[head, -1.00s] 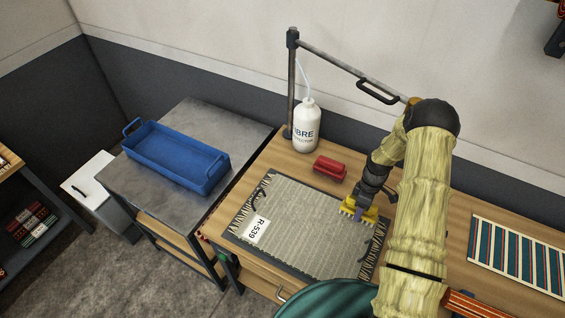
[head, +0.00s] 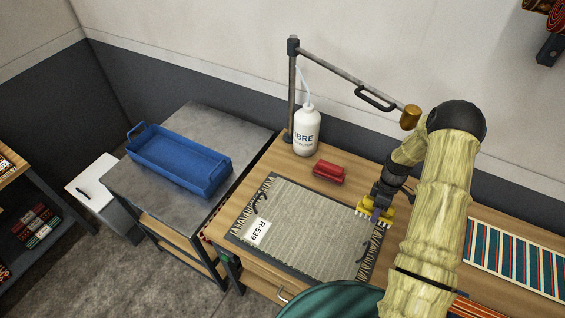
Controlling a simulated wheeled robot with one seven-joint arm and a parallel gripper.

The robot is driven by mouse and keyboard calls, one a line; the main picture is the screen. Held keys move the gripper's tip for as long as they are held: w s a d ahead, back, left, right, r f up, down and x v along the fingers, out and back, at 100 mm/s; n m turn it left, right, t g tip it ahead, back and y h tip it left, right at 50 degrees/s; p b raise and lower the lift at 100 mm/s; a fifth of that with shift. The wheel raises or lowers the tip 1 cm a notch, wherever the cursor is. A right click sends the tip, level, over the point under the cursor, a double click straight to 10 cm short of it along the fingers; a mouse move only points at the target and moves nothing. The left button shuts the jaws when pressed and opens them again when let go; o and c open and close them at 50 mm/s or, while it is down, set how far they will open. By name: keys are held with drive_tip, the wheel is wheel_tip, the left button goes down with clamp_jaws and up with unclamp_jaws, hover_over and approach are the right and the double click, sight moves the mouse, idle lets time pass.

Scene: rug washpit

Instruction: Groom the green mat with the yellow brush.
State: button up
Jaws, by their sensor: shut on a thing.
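The mat (head: 315,225) lies flat on the wooden table; it looks grey-green, with dark edging, fringe at its left and right ends and a white tag reading R-539 (head: 257,232) at its left end. My gripper (head: 382,202) is shut on the yellow brush (head: 372,213). The brush is at the mat's upper right corner, by the right-hand fringe, bristles downward. I cannot tell whether the bristles touch the mat or table. My arm comes down from the right and hides part of the table there.
A red brush-like block (head: 329,171) and a white bottle (head: 306,130) stand behind the mat. A metal post with an overhead bar (head: 345,68) rises behind them. A striped mat (head: 515,255) lies at the right. A blue tray (head: 180,158) sits on the grey side table (head: 205,120).

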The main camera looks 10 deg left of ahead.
drive_tip(key=shift+p+v, duration=0.45)
drive_tip(key=shift+v, duration=0.6)
drive_tip(key=shift+s+r, duration=0.35)
drive_tip(key=shift+r, duration=0.1)
drive_tip(key=shift+a, duration=0.2)
